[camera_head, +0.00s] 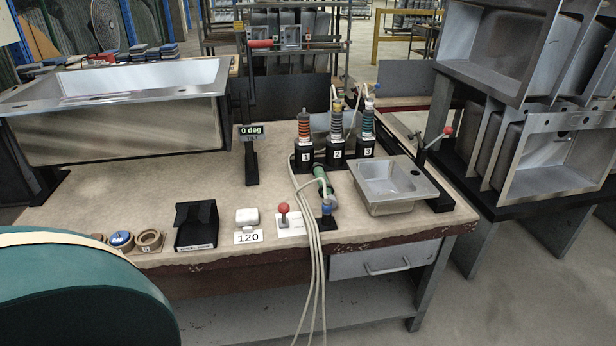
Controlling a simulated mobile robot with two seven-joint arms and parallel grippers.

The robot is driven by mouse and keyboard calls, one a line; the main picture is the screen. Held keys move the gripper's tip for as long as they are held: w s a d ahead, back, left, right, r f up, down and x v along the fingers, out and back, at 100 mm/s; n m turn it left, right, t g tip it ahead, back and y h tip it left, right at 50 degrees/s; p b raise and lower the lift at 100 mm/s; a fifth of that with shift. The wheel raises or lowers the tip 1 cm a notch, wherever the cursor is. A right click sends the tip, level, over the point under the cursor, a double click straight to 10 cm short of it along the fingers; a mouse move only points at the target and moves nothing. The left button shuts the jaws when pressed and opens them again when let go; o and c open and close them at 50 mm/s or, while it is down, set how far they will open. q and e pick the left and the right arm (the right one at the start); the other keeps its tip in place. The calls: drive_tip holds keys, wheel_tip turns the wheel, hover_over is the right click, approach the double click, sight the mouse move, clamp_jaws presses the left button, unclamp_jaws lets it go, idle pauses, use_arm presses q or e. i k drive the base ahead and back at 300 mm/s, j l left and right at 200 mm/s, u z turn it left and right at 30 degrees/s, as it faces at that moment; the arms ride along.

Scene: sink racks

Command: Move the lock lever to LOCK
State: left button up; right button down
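No lever in view carries a LOCK marking that I can read, so I cannot tell which is the lock lever. A red-handled lever (262,43) sits at the top of the dark post (251,150) that bears a "0 deg" display (251,130), beside the large sink (120,90). A red-knobbed lever (447,131) slants up to the right behind the small sink (394,186). A short red-knobbed stick (284,209) stands on a white plate (291,226) near the bench front. Neither of my grippers is in view.
The bench (215,181) also holds three numbered tools (337,137), a green tool (323,183) with hoses hanging over the front, a black box (196,226) and a "120" card (248,237). A large teal rounded body (80,300) fills the lower left. Stacked sinks (550,150) stand right.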

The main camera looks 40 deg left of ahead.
sight(284, 209)
drive_tip(key=u, duration=1.3)
